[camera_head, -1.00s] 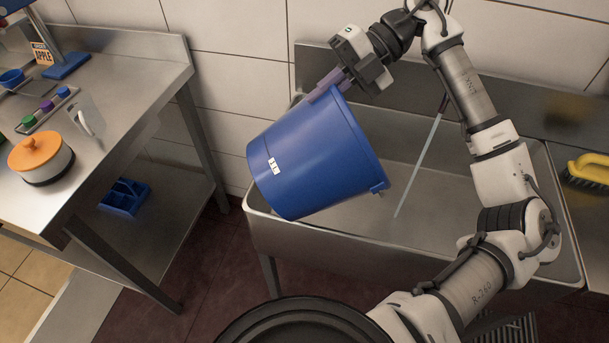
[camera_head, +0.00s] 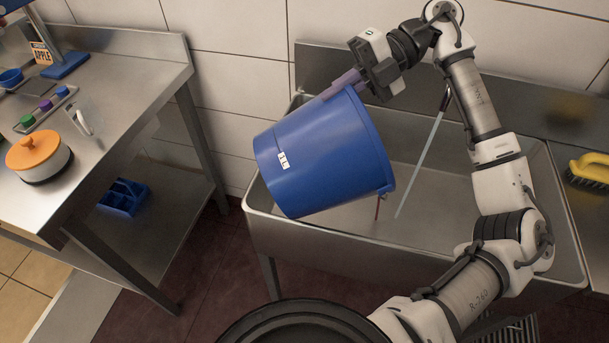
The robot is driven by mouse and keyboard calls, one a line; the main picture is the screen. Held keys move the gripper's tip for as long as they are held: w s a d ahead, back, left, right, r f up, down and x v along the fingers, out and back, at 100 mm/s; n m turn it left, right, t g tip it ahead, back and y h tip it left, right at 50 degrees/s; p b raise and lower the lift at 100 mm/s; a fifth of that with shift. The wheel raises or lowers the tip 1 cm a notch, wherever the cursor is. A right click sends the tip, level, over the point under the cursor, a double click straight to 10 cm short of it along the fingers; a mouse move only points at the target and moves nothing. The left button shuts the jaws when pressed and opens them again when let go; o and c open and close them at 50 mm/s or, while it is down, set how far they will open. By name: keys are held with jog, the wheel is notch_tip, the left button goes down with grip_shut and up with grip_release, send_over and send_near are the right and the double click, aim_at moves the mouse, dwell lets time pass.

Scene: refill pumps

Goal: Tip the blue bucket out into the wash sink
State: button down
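The blue bucket (camera_head: 320,155) is tilted far over, with its mouth facing right and its base to the left. It hangs in the air above the left part of the metal wash sink (camera_head: 300,232), whose basin floor shows to the right. My gripper (camera_head: 345,84) is shut on the bucket near the upper edge of its rim, with its purple fingers against it. A white label faces the camera. A short, thin reddish-brown streak shows below the lower rim; I cannot tell whether it is liquid. The inside of the bucket is hidden.
A thin pale streak (camera_head: 420,165) runs down from a dark spout into the basin. A yellow brush (camera_head: 590,167) lies on the right ledge. The left steel table (camera_head: 130,100) holds an orange-lidded pot (camera_head: 39,160). A tiled wall stands behind the sink.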

jog(key=shift+d+f, duration=0.2)
jog(key=shift+d+r, duration=0.1)
jog(key=shift+d, duration=0.05)
jog(key=shift+d+r+y, duration=0.15)
jog(key=shift+y, duration=0.25)
jog(key=shift+d+f+b, duration=0.1)
jog(key=shift+f+b, duration=0.1)
jog(key=shift+b, duration=0.1)
